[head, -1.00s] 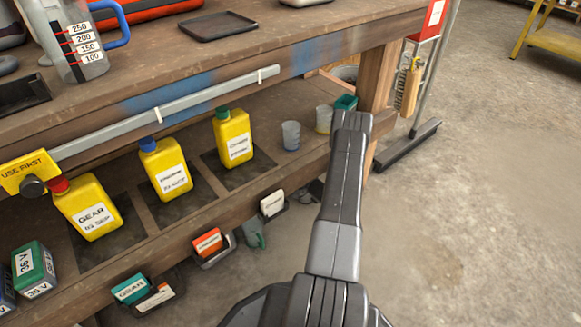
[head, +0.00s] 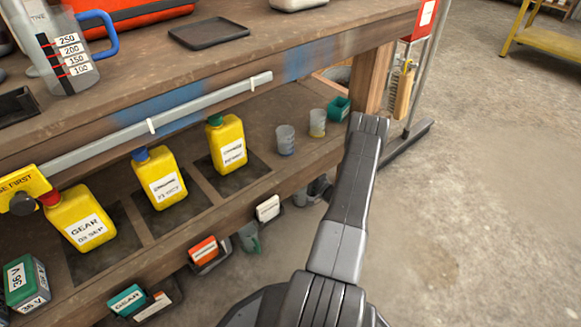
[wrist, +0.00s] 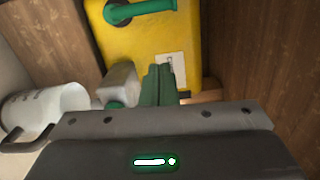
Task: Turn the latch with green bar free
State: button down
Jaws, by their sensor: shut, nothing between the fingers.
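The latch shows only in the wrist view, as a yellow plate (wrist: 125,45) at the top with a green bar (wrist: 145,8) across it. The bar lies nearly level, its left end a little lower; its upper part is cut by the picture edge. A pale label (wrist: 171,70) is on the plate. My gripper (wrist: 159,68) is shut and empty, its greenish fingers below the bar in the picture and apart from it. In the head view my arm covers the fingertips, and I cannot make out the latch there.
A white mug (wrist: 42,112) stands at the left in the wrist view, with a wooden panel (wrist: 255,50) at the right. In the head view, yellow bottles (head: 228,145) and small cups (head: 285,140) stand on the lower shelf.

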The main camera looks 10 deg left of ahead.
jog(key=p+v, duration=0.1)
jog(key=v, duration=0.4)
jog(key=shift+f, duration=0.1)
dwell(0.3)
